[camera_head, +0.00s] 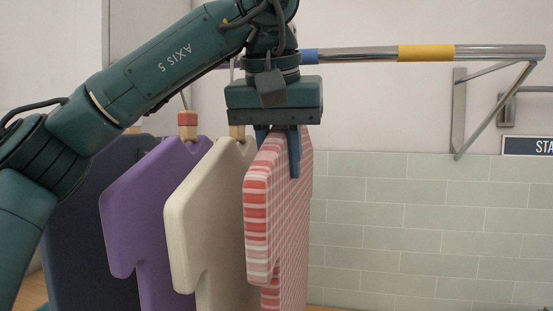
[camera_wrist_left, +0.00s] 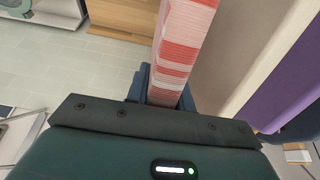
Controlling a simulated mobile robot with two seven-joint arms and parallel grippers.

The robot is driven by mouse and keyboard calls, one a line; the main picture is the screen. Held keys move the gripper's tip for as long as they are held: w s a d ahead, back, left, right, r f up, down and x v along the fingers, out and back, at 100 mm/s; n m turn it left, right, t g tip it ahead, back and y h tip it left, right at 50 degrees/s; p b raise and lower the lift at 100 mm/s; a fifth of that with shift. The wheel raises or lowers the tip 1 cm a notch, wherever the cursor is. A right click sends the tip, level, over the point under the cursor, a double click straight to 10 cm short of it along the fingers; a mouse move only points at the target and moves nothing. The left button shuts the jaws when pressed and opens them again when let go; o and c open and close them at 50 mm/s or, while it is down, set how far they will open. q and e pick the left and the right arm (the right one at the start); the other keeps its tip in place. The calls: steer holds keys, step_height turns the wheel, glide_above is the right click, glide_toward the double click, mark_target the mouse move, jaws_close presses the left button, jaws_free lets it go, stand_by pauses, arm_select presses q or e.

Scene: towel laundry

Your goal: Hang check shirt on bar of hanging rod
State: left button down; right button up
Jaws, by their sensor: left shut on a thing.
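The check shirt (camera_head: 285,215) is red, pink and white and hangs upright below my left gripper (camera_head: 277,165). The gripper is shut on the shirt's top edge, and the shirt also shows between the fingers in the left wrist view (camera_wrist_left: 185,45). The hanging rod's bar (camera_head: 375,55) is chrome with a blue and a yellow band and runs behind and above the gripper. The gripper body hides the top of the shirt and any hook there, so I cannot tell whether it touches the bar. My right gripper is not in view.
A cream shirt (camera_head: 205,210) hangs just left of the check shirt, with a purple shirt (camera_head: 140,215) and a dark blue shirt (camera_head: 75,240) farther left. The bar's wall bracket (camera_head: 490,110) is at right. The space right of the check shirt, before the tiled wall, is free.

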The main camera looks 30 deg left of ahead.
arm_select(q)
steer(key=shift+w+r, duration=0.1)
steer(key=shift+w, duration=0.3)
steer(key=shift+w+a+f, duration=0.1)
steer(key=shift+w+f, duration=0.05)
steer(key=shift+f, duration=0.2)
steer(key=shift+f+b, duration=0.55)
steer(key=shift+f, duration=0.5)
steer(key=shift+f+b, duration=0.15)
steer(key=shift+b, duration=0.15)
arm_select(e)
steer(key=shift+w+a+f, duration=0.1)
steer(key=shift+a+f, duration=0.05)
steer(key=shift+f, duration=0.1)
arm_select(q)
steer(key=c, duration=1.1)
jaws_free()
